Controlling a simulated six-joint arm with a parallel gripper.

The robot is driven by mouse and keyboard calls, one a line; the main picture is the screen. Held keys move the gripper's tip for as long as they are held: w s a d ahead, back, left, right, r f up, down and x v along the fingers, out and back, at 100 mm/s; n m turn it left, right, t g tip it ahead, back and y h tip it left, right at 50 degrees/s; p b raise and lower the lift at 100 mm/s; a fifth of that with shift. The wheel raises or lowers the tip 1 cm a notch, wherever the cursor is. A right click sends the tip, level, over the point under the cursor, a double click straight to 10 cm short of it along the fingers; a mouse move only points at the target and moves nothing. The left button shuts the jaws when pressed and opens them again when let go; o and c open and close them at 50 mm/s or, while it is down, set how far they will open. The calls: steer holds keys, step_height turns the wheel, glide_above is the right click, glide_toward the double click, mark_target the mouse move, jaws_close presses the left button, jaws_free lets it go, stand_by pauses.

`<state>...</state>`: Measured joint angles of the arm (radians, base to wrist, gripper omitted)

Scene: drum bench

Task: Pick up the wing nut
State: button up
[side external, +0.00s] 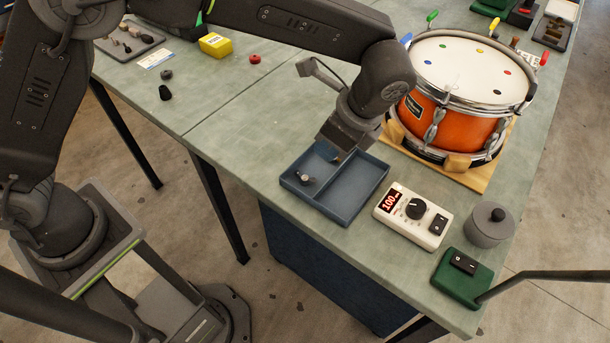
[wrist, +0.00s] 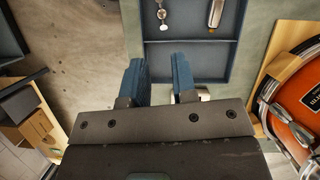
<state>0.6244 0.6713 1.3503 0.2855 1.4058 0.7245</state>
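A blue divided tray (side external: 347,222) lies on the bench; it also shows in the wrist view (wrist: 200,42). A small silvery part (side external: 303,179) is in its left compartment. In the wrist view, a small part with a rounded end (wrist: 162,13) and a longer metal piece (wrist: 216,13) lie in one compartment, both cut by the top edge. I cannot tell for sure which is the wing nut. My gripper (wrist: 158,80) is open, with a clear gap between its blue fingers. It is over the tray's empty compartment side, apart from both parts. In the side view its fingertips are largely hidden.
An orange drum (side external: 465,125) stands on a wooden base behind the tray's right side. A cream control box (side external: 412,216), a grey lidded pot (side external: 490,224) and a green switch box (side external: 461,279) are to the right. The bench's front edge runs close to the tray.

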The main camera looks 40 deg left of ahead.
mark_target(306, 174)
steer(key=x, duration=1.3)
steer(key=shift+w, duration=0.15)
steer(key=shift+c, duration=0.3)
jaws_close()
